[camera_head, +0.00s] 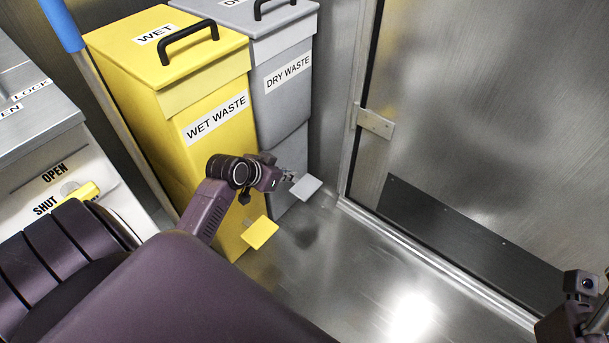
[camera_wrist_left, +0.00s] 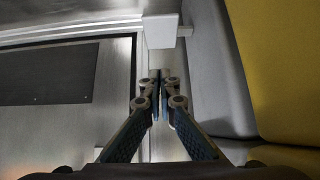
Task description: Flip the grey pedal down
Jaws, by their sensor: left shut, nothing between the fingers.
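The grey pedal (camera_head: 306,187) sticks out low at the front of the grey dry waste bin (camera_head: 284,97). My left gripper (camera_head: 289,176) is shut and empty, right beside the pedal's left edge. In the left wrist view the pedal (camera_wrist_left: 161,31) lies just beyond the closed fingertips (camera_wrist_left: 160,78), joined to the bin by a short stub on its right. I cannot tell whether the fingertips touch it. My right gripper (camera_head: 597,318) shows only in part at the lower right edge, and its fingers are unclear.
A yellow wet waste bin (camera_head: 216,118) with a yellow pedal (camera_head: 260,232) stands left of the grey bin, close to my left forearm. A metal door (camera_head: 480,120) with a dark kick plate (camera_head: 460,235) is at the right. The metal floor (camera_head: 345,270) between is clear.

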